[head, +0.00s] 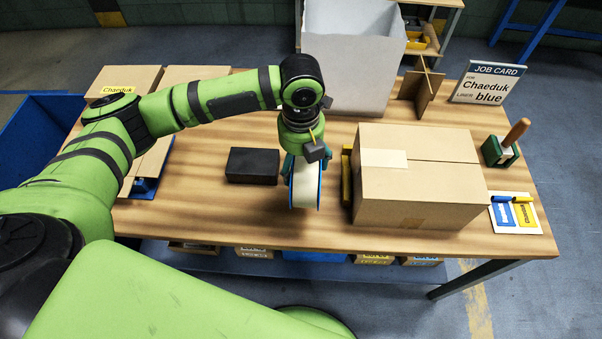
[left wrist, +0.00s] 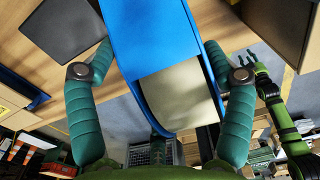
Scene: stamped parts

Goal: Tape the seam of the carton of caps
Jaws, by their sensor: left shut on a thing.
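My left gripper (head: 303,165) is shut on a tape dispenser (head: 305,188), blue at the sides with a pale roll, and holds it over the table left of the carton. In the left wrist view the blue dispenser (left wrist: 150,45) fills the space between the two teal fingers (left wrist: 160,95). The closed brown carton (head: 420,187) sits on the right half of the table. A seam runs across its top, with a paler patch on the left part of the top. The caps inside are hidden.
A black block (head: 252,165) lies left of the dispenser. A yellow piece (head: 347,176) stands against the carton's left side. A large pale bin (head: 350,60), cardboard divider (head: 422,88), job card sign (head: 488,83) and stamp (head: 505,148) stand behind and right.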

